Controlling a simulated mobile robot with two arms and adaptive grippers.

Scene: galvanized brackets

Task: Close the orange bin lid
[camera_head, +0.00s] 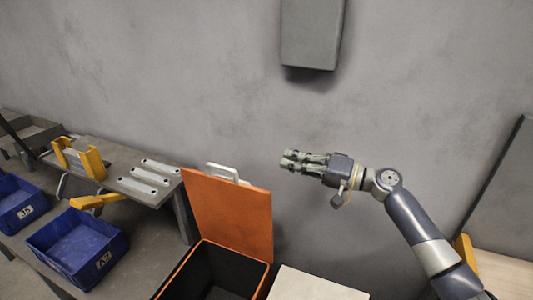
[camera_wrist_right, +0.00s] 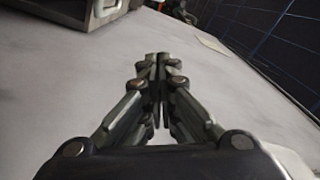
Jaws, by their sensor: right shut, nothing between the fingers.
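The orange bin (camera_head: 168,287) stands at the bottom centre of the head view, with its dark inside showing. Its orange lid (camera_head: 232,212) stands up, open, at the back of the bin. A pale handle (camera_head: 222,171) sits at the lid's top edge. My right gripper (camera_head: 285,159) is shut and empty, apart from the lid, to the right of and above its top edge in the picture. Its closed fingers show in the right wrist view (camera_wrist_right: 163,62). My left gripper is not in view.
Blue bins (camera_head: 78,248) stand on the left. A grey bench (camera_head: 120,163) carries metal brackets (camera_head: 150,175) and yellow parts (camera_head: 80,160). A pale box-like surface (camera_head: 310,286) lies right of the orange bin. A grey box (camera_head: 311,35) hangs on the wall.

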